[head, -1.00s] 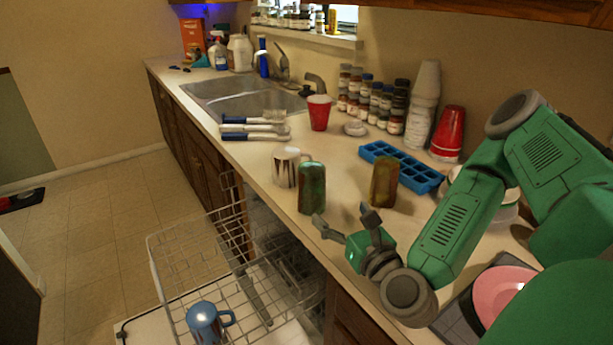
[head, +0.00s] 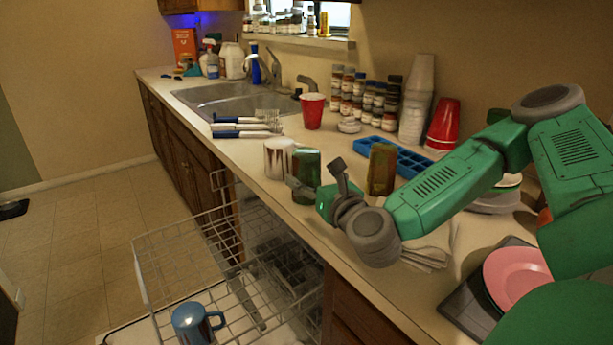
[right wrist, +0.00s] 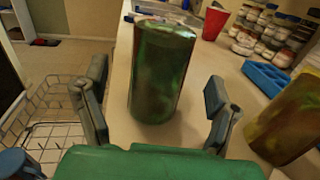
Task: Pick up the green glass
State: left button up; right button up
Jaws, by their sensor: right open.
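The green glass (head: 306,168) stands upright on the counter near its front edge, with brownish patches on its surface. In the right wrist view the green glass (right wrist: 160,70) is upright between my spread fingers, with a gap on both sides. My right gripper (head: 317,178) is open and close to the glass, one finger partly in front of it. Its two fingers (right wrist: 158,102) also show in the right wrist view, empty. A brownish-amber glass (head: 381,170) stands to the right, outside the fingers; it also shows in the right wrist view (right wrist: 288,120). My left gripper is not in view.
A white mug (head: 278,160) stands just left of the green glass. A blue ice tray (head: 412,163) lies behind the amber glass. The open dishwasher rack (head: 190,250), with a blue mug (head: 192,322), is below the counter edge. A red cup (head: 313,112) stands farther back.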

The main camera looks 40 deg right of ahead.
aim_at(311, 173)
jog(key=x, duration=0.4)
jog(key=shift+w+f, duration=0.1)
jog(key=shift+w, duration=0.2)
jog(key=shift+w+d+f, duration=0.1)
jog(key=shift+d+f, duration=0.1)
jog(key=shift+d, duration=0.35)
jog(key=shift+a, duration=0.2)
jog(key=c, duration=1.2)
jog(key=shift+a+r, duration=0.1)
jog(key=shift+a, duration=0.1)
jog(key=shift+c, duration=1.2)
jog(key=shift+a+r, duration=0.1)
jog(key=shift+r, duration=0.1)
